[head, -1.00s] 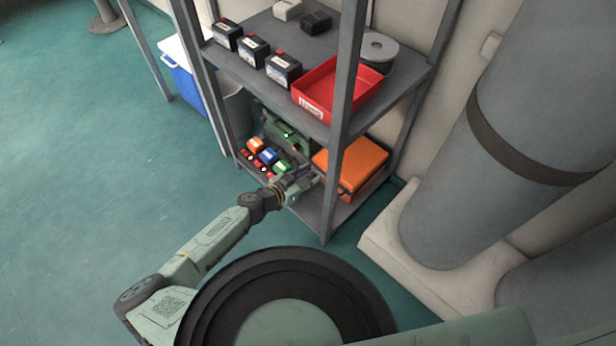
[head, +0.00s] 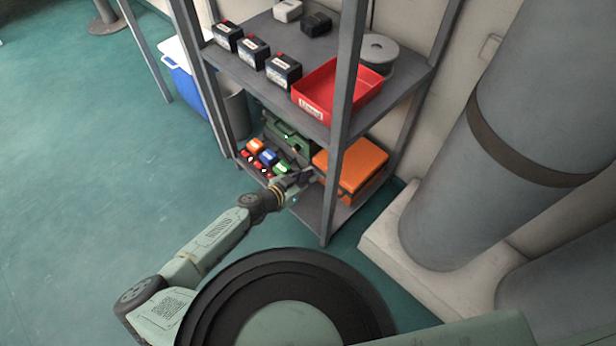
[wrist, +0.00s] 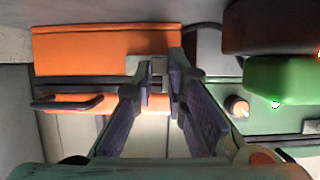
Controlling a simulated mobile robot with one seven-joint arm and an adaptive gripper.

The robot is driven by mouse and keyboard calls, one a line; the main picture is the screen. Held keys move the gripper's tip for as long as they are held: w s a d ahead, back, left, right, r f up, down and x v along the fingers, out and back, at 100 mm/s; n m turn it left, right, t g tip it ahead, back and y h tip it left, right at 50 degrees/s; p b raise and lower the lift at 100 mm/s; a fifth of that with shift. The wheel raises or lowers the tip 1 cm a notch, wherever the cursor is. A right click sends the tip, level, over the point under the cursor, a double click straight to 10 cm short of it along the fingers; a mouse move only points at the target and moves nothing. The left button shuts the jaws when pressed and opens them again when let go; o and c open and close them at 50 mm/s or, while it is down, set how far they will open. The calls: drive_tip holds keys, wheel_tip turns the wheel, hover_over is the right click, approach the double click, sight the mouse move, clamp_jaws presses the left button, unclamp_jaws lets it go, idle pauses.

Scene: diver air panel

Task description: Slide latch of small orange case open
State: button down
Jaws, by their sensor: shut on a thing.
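The small orange case (head: 350,162) sits on the lower shelf, at its right side. In the wrist view the case (wrist: 95,50) fills the upper left, with its dark seam and a dark handle (wrist: 70,103) on its front. A small grey latch (wrist: 158,66) shows at the seam, between my fingertips. My gripper (head: 309,175) is at the front left of the case. In the wrist view my gripper (wrist: 161,72) has its two dark fingers on either side of the latch, shut on it. The fingers partly hide the latch, so how far it has slid cannot be told.
Orange, blue (head: 268,157) and green (wrist: 280,80) blocks stand left of the case, with a green device (head: 288,138) behind. A shelf post (head: 340,130) rises close to the case. The upper shelf holds batteries (head: 254,50) and a red tray (head: 335,92).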

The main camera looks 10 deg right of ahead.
drive_tip(key=shift+s+r, duration=0.1)
idle(0.3)
drive_tip(key=shift+s+d+r+p, duration=0.15)
drive_tip(key=shift+s+d+p, duration=0.4)
drive_tip(key=shift+p, duration=0.45)
drive_tip(key=shift+s+d+f, duration=0.15)
drive_tip(key=shift+s+f, duration=0.1)
drive_tip(key=shift+s, duration=0.05)
drive_tip(key=c, duration=1.6)
unclamp_jaws()
drive_tip(key=v, duration=1.2)
